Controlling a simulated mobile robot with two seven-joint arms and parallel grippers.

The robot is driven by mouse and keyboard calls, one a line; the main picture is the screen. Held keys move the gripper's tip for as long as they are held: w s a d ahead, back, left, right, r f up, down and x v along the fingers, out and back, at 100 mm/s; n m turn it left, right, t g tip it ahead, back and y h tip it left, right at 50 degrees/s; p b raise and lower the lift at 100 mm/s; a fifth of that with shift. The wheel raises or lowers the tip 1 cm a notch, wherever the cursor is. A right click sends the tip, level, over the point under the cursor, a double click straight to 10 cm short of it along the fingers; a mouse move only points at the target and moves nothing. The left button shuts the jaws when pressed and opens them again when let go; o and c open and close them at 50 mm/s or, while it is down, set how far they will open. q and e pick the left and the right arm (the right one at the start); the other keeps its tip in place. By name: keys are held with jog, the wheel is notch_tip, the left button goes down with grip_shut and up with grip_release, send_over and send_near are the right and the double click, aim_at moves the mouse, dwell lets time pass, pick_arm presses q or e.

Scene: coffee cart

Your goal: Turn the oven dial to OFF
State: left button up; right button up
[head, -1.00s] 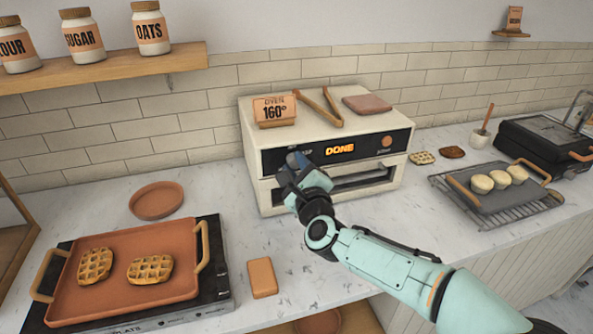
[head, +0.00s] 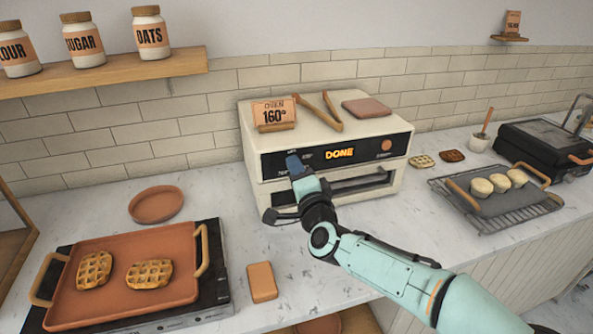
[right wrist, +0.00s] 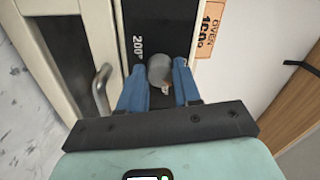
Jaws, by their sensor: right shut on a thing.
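The white oven (head: 225,140) stands against the tiled wall, its black front panel (head: 364,150) showing a lit DONE. My right gripper (head: 294,163) is at the left end of this panel and hides the dial there. In the right wrist view the round grey dial (right wrist: 160,68) sits between the two blue fingers of my right gripper (right wrist: 159,82), which are shut on it. The dial's exact setting and an OFF mark cannot be read. My left gripper is not in view.
The oven's handle (head: 360,186) juts out below the panel, close to my right wrist. An orange round button (head: 386,145) is at the panel's right. A waffle tray (head: 125,300) stands front left.

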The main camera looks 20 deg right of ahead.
jog(key=shift+n+y+p, duration=0.3)
jog(key=shift+n+p, duration=0.85)
jog(key=shift+n, duration=3.25)
jog(key=shift+f, duration=0.1)
jog(key=o, duration=1.1)
jog(key=shift+c, duration=0.2)
jog(key=shift+s+d, duration=0.1)
jog(key=s+b, duration=0.1)
jog(key=s, duration=1.2)
jog(key=shift+d, duration=0.4)
jog(key=shift+s+f, duration=0.1)
